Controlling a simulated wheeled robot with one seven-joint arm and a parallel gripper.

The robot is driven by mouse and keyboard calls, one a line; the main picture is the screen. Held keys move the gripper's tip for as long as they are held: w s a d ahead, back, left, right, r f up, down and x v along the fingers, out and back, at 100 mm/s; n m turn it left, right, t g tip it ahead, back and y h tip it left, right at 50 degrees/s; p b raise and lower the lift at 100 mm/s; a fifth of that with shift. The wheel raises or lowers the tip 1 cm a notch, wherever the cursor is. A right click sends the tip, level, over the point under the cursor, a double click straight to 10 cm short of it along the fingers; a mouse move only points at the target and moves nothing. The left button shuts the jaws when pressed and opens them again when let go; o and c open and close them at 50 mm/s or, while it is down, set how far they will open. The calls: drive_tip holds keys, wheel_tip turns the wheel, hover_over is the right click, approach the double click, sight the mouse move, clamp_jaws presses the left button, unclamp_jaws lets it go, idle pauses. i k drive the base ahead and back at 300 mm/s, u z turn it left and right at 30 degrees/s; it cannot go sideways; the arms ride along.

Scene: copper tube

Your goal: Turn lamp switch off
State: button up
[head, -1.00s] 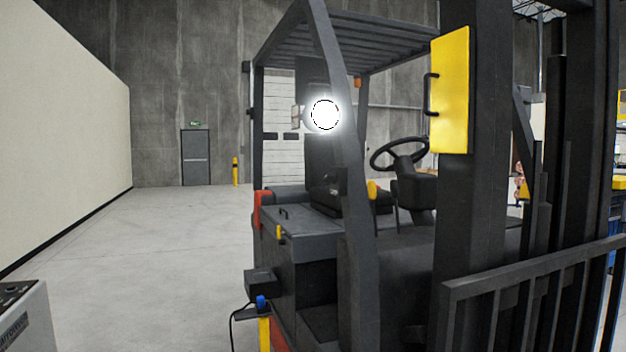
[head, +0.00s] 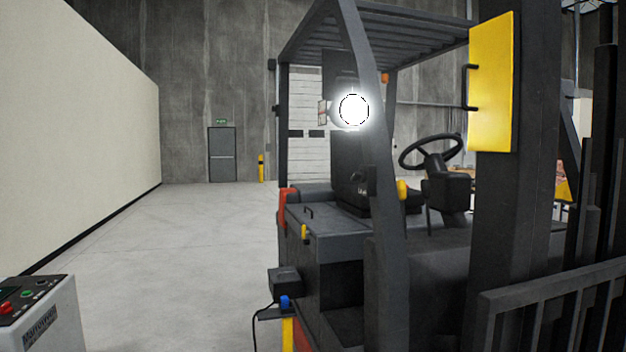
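A lamp (head: 354,110) glows bright white on the front post of a dark grey forklift (head: 390,230), right of the middle in the head view. The lamp is on. I cannot pick out a lamp switch for certain. A black box (head: 285,281) with a blue part (head: 285,302) and a hanging black cable sits low on the forklift's left side. My gripper is not in view.
A grey control cabinet (head: 50,325) with red and green buttons (head: 20,300) stands at the lower left. A long pale wall (head: 75,130) runs along the left. The concrete floor (head: 190,245) between wall and forklift is clear. Fork carriage bars (head: 560,290) stick out at the lower right.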

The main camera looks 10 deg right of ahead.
sight(359, 175)
drive_tip(key=u, duration=0.05)
drive_tip(key=i, duration=0.9)
drive_tip(key=z, duration=0.35)
